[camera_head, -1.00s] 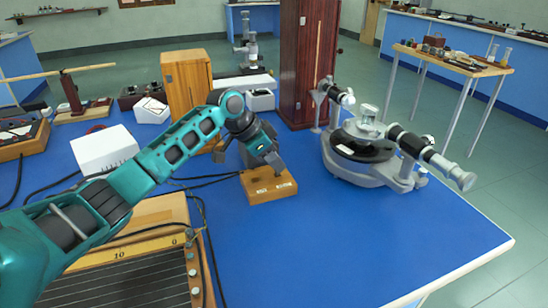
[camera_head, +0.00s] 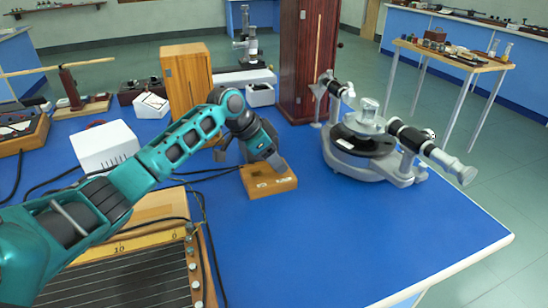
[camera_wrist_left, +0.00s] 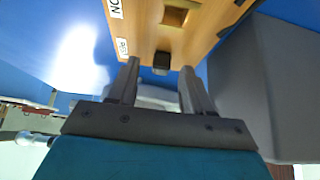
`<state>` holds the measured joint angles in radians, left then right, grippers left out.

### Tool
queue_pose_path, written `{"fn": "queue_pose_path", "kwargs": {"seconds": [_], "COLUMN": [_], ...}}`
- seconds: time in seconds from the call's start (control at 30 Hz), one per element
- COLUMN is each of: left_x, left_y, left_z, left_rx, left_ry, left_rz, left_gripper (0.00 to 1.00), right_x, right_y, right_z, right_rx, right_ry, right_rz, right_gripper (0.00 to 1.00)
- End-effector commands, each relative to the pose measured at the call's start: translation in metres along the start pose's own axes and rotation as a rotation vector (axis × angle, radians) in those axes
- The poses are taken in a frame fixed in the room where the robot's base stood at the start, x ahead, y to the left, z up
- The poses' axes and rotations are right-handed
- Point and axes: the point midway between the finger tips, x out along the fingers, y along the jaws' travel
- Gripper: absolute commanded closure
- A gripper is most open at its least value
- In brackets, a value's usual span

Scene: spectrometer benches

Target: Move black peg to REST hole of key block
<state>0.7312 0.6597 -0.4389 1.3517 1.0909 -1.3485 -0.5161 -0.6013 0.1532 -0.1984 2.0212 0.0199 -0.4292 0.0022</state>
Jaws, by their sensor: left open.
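The wooden key block (camera_head: 262,190) sits on the blue bench in the head view, with small white labels on its front. It fills the top middle of the left wrist view (camera_wrist_left: 150,30), which shows a square recess and two partly readable labels. The black peg (camera_wrist_left: 161,61) shows as a small dark square end at the block's near edge, between the fingertips. My left gripper (camera_head: 273,164) is at the block's top in the head view and hides part of it. Its two fingers (camera_wrist_left: 160,75) are apart, on either side of the peg, with gaps visible. My right gripper is out of view.
A grey spectrometer (camera_head: 375,155) stands to the right of the block. A white box (camera_head: 105,147) and a wooden case (camera_head: 187,78) are to the left and behind. Black cables run left of the block. The front right bench is clear.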

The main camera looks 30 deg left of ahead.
Motion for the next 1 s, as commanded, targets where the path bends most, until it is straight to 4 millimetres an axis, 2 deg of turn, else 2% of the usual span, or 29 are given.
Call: {"fn": "queue_pose_path", "kwargs": {"seconds": [0.13,0.23,0.7,0.83,1.0], "left_x": [-0.003,-0.012,-0.108,-0.122,-0.129], "left_y": [0.000,-0.001,0.000,0.000,0.000], "left_z": [0.000,-0.001,0.000,0.000,0.000], "left_rx": [0.000,0.001,0.001,0.000,0.000], "left_ry": [0.000,0.000,-0.001,0.000,-0.001], "left_rz": [-0.001,-0.002,-0.002,-0.001,0.000], "left_gripper": [0.50,0.50,0.50,0.50,0.50], "right_x": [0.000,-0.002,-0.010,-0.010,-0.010], "right_y": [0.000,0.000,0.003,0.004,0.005], "right_z": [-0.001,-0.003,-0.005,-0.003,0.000], "right_rx": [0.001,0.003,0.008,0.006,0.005], "right_ry": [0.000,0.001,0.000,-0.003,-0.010], "right_rz": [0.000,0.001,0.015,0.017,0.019], "right_gripper": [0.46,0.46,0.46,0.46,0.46]}}
